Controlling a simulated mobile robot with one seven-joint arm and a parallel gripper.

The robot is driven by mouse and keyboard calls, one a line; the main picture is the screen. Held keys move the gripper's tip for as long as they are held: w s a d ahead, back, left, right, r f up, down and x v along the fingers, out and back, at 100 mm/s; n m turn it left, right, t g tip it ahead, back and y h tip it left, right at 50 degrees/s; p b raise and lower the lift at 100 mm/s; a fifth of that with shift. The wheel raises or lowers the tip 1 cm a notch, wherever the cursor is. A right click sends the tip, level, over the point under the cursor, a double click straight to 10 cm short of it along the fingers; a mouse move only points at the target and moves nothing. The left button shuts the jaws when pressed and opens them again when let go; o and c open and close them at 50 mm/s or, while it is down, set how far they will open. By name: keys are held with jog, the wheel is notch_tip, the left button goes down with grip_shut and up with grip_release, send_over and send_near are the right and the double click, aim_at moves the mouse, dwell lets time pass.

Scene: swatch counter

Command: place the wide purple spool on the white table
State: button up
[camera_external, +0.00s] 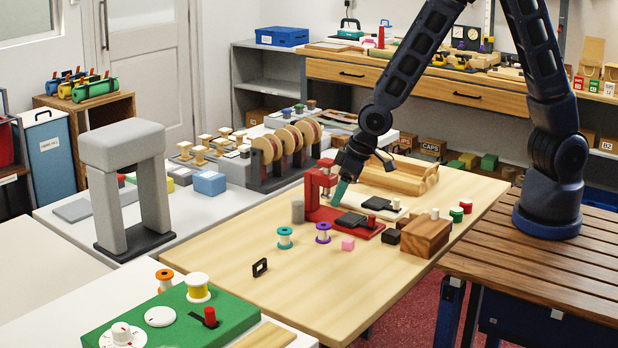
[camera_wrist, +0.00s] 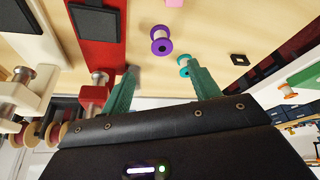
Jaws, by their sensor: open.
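The purple spool (camera_external: 323,233), with purple flanges and a pale core, stands upright on the light wooden table (camera_external: 220,270), in front of the red press. In the wrist view the purple spool (camera_wrist: 161,46) lies beyond the gap between my fingertips. My gripper (camera_external: 341,192) is open and empty with teal fingers, above the table beside the red press; its fingers also show in the wrist view (camera_wrist: 165,78). A white table (camera_external: 160,235) runs along the left of the wooden one, and another white surface (camera_external: 40,325) is at the front left.
A red press (camera_external: 318,188) stands behind the purple spool. A teal spool (camera_external: 285,238), pink cube (camera_external: 348,244) and black square frame (camera_external: 260,267) are nearby. A grey arch (camera_external: 155,190) stands on the left white table.

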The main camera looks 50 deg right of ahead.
aim_at(323, 225)
jog(key=shift+a+x, duration=0.1)
jog(key=shift+x, duration=2.75)
jog(key=shift+a+x, duration=0.15)
jog(key=shift+x, duration=2.7)
jog(key=shift+s, duration=0.15)
jog(key=c, duration=1.1)
